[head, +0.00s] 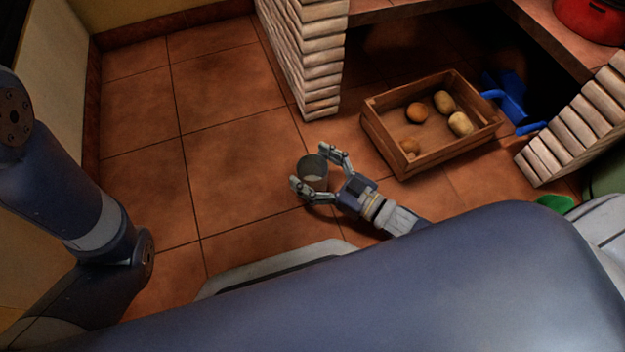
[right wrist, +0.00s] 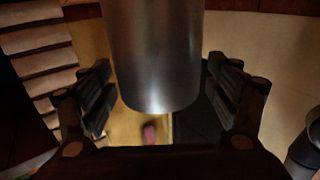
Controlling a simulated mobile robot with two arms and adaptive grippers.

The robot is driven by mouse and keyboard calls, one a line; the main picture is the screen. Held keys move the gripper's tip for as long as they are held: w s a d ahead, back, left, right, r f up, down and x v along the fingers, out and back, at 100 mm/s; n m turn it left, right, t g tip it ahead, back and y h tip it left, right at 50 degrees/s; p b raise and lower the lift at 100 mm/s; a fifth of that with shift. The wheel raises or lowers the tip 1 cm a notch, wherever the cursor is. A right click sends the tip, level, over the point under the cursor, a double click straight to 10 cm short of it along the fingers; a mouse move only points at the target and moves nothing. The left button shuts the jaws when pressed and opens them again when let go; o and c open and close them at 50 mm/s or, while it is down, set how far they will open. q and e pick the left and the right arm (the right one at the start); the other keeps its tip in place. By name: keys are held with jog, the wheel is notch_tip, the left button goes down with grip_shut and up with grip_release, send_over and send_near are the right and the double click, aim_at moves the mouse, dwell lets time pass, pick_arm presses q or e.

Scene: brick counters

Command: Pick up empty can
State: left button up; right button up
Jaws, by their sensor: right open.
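The empty can (head: 312,172) is a grey metal cylinder on the tiled floor, in the middle of the head view. My right gripper (head: 318,176) is open, with one finger on each side of the can. In the right wrist view the can (right wrist: 155,50) fills the upper middle between the two fingers of the right gripper (right wrist: 158,98). Dark gaps show between the can and both fingers there. Of my left side, an arm link shows at the left of the head view, but its gripper is out of view.
A wooden crate (head: 429,162) holding several potato-like items stands right of the can. A brick pillar (head: 308,60) rises behind, another (head: 575,120) at right. Blue objects (head: 512,95) lie beyond the crate. A red pot (head: 590,20) sits on the counter. Floor at left (head: 225,130) is clear.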

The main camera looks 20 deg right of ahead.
jog(key=c, duration=1.2)
jog(key=shift+o, duration=0.2)
jog(key=shift+r, duration=0.15)
